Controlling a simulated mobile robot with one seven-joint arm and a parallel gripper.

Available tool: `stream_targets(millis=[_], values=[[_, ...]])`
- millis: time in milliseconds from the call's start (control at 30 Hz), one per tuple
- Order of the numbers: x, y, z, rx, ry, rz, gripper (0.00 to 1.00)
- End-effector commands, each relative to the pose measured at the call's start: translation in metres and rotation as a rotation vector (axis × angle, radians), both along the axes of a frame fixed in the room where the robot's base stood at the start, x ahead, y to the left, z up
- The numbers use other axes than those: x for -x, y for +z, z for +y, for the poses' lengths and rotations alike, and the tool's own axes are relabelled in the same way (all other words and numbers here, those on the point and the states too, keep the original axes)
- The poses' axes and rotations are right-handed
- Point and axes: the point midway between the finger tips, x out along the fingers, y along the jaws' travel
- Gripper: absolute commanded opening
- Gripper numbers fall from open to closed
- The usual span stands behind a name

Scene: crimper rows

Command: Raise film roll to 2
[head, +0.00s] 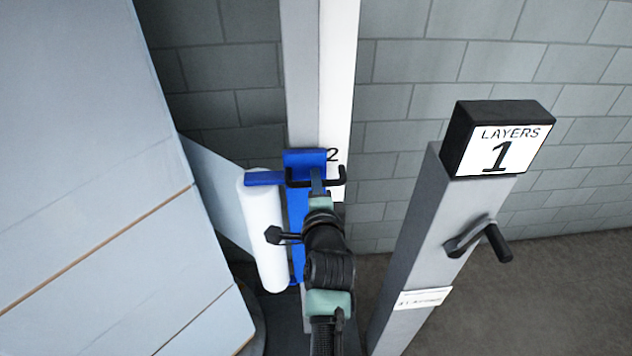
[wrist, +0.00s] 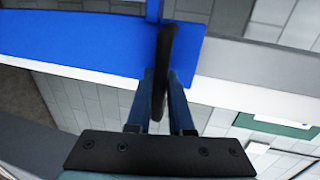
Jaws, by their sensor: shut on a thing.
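The white film roll (head: 262,245) stands upright, slightly tilted in the picture, on a blue carriage (head: 304,158) on the grey and white mast (head: 303,70). The printed mark 2 (head: 332,155) is on the mast, level with the carriage's top part. My gripper (head: 317,184) is at the black handle (head: 341,176) on the front of the carriage. In the wrist view, my gripper (wrist: 160,98) is shut on the black handle (wrist: 164,60), with the blue carriage (wrist: 80,38) behind it. My arm hides the lower mast and part of the carriage.
A grey post (head: 428,230) at the right bears a sign (head: 503,148) reading LAYERS 1 and a black crank (head: 478,240). A large pale wrapped block (head: 90,180) fills the left. A block wall (head: 420,50) stands behind. Some floor (head: 540,290) is clear at the right.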

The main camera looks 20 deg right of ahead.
Motion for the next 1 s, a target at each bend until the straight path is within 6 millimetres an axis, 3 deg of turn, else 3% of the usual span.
stream_targets(millis=[67,100,267,667,1000], values=[[0.0,0.0,0.0,0.0,0.0,0.0,0.0],[0.0,0.0,0.0,0.0,0.0,0.0,0.23],[0.0,0.0,0.0,0.0,0.0,0.0,0.5],[0.005,0.0,0.002,0.0,0.001,0.001,0.5],[0.052,0.01,0.016,0.004,0.003,0.001,0.5]])
